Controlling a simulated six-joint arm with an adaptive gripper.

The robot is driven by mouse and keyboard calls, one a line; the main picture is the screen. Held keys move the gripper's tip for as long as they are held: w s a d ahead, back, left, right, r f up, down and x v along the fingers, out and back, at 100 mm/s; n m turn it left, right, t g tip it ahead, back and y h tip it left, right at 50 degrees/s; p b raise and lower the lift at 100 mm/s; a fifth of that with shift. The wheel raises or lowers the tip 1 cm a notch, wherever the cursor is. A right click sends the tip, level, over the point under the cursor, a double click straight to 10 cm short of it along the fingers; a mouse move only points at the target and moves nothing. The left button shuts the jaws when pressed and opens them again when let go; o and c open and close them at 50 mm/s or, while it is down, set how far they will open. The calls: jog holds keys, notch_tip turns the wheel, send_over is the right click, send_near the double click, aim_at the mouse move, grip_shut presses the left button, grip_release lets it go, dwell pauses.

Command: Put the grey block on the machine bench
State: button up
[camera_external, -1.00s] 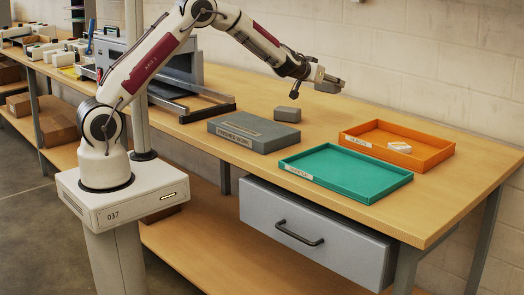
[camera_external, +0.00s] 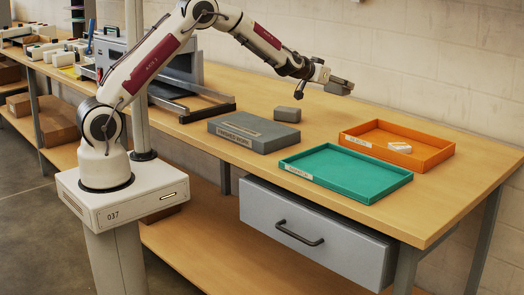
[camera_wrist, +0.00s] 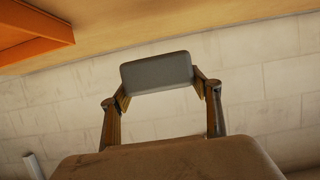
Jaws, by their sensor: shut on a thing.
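My gripper (camera_external: 333,82) is at the end of the raised arm, above the back of the wooden bench (camera_external: 365,104). It is shut on a grey block (camera_wrist: 157,72), which shows between the two fingers in the wrist view. The held block is up in the air, clear of the bench top. Another small grey block (camera_external: 287,114) rests on the bench, below and left of my gripper, just behind a flat grey box with a label (camera_external: 247,132).
A green tray (camera_external: 346,173) lies at the front of the bench. An orange tray (camera_external: 428,160) with a small white item (camera_external: 399,147) stands behind it to the right. The grey machine (camera_external: 183,72) with dark rails is at left. A drawer (camera_external: 315,235) hangs below the bench.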

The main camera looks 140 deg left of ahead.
aim_at(333, 89)
jog(key=shift+f, duration=2.95)
jog(key=shift+f, duration=1.9)
jog(key=shift+f, duration=0.1)
jog(key=o, duration=1.6)
jog(key=shift+f, duration=0.15)
jog(key=shift+d+r, duration=0.1)
jog(key=shift+r, duration=0.1)
jog(key=shift+v, duration=2.25)
jog(key=shift+d+r, duration=0.15)
jog(key=shift+r, duration=3.4)
